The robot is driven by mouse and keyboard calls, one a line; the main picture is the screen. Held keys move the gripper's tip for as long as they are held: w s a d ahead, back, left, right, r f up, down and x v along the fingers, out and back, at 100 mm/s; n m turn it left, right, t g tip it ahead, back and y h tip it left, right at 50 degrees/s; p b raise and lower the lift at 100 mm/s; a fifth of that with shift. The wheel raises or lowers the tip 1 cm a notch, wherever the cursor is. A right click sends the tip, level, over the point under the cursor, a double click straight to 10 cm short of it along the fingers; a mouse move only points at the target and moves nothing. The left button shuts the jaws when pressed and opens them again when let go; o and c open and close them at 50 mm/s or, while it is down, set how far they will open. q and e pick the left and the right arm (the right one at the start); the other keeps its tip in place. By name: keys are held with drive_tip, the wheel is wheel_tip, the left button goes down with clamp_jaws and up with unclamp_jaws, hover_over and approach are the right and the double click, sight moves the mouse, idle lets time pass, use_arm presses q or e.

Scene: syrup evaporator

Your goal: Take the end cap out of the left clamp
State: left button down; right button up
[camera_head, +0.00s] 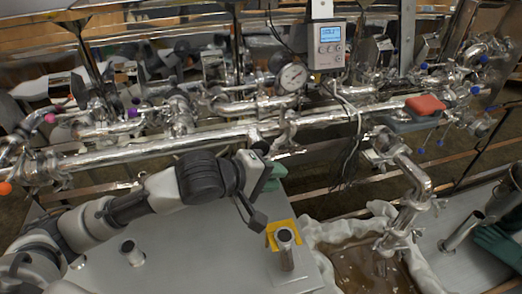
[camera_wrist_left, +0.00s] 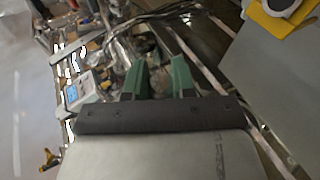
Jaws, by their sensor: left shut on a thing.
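My left gripper (camera_head: 277,172) has green fingers and reaches to the right, just in front of the long shiny pipe (camera_head: 180,150). In the left wrist view its two green fingers (camera_wrist_left: 160,80) stand a little apart. A small greyish metal part (camera_wrist_left: 160,83) shows blurred between them; I take it for the end cap, but its outline is unclear. In the head view the gripper's own body and fingers hide it. Shiny clamps and fittings crowd the pipes; I cannot tell for sure which is the left clamp. My right gripper is not in view.
A grey metal cover (camera_head: 190,250) with short upright pipes lies below my left arm. A yellow piece (camera_head: 284,232) sits around one pipe. An open pan of brown liquid (camera_head: 365,270) is to the right. A gauge (camera_head: 292,77), a display box (camera_head: 327,46) and hanging cables are behind.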

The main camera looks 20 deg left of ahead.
use_arm(q)
drive_tip(key=s+d+p, duration=0.2)
drive_tip(key=s+p, duration=0.1)
drive_tip(key=s, duration=0.6)
drive_tip(key=shift+s+d, duration=0.25)
drive_tip(key=shift+s, duration=0.1)
idle(0.6)
